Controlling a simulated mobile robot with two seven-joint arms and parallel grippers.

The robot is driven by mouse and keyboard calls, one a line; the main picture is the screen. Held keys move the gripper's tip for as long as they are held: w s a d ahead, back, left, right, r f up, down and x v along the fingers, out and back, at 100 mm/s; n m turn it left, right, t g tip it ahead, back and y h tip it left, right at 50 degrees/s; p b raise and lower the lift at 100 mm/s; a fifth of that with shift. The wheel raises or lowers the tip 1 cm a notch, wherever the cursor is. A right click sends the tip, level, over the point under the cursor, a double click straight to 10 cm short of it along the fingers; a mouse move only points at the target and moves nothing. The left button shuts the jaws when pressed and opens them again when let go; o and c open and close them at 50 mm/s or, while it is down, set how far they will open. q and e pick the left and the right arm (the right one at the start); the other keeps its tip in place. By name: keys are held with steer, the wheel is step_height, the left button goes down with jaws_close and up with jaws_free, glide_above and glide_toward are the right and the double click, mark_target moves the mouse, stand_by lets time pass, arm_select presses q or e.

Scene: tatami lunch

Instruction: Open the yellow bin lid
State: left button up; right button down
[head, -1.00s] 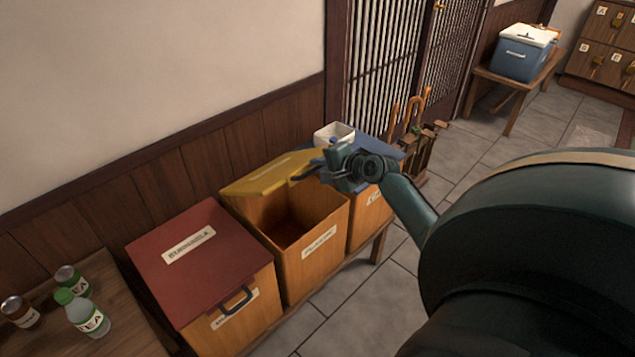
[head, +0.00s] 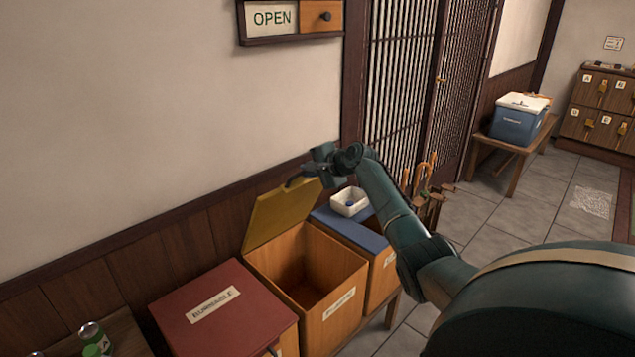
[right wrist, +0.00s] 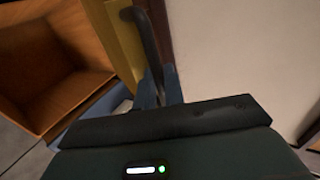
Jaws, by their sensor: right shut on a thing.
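The yellow bin lid (head: 278,218) stands raised and steeply tilted at the back of its wooden bin (head: 335,293), whose inside is open to view and looks empty. My right gripper (head: 312,175) is at the lid's upper edge, shut on its dark handle. In the right wrist view the dark handle (right wrist: 147,45) runs between my right gripper's fingers (right wrist: 160,90), beside a strip of the yellow lid (right wrist: 122,40). The open bin (right wrist: 50,65) shows at the left there. My left gripper is not in view.
A red-lidded bin (head: 228,315) stands closed to the left. A blue-lidded bin (head: 350,232) to the right carries a small white container (head: 349,202). Behind are a wall and a slatted door (head: 400,90). A blue cooler (head: 517,122) sits on a bench farther right.

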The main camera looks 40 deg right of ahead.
steer(key=shift+w+a+r+g, duration=0.1)
steer(key=shift+w+r+g, duration=0.25)
steer(key=shift+w, duration=0.45)
steer(key=shift+w+a+r+g, duration=0.1)
steer(key=shift+w+r+g, duration=0.2)
steer(key=shift+w, duration=0.45)
steer(key=c, duration=1.7)
jaws_free()
steer(key=shift+o, duration=0.3)
steer(key=shift+s, duration=0.15)
steer(key=shift+s+d+r+p, duration=0.1)
steer(key=shift+s+r+p, duration=0.1)
steer(key=shift+p, duration=0.1)
steer(key=v, duration=1.2)
steer(key=shift+s+r, duration=0.2)
steer(key=shift+r, duration=0.05)
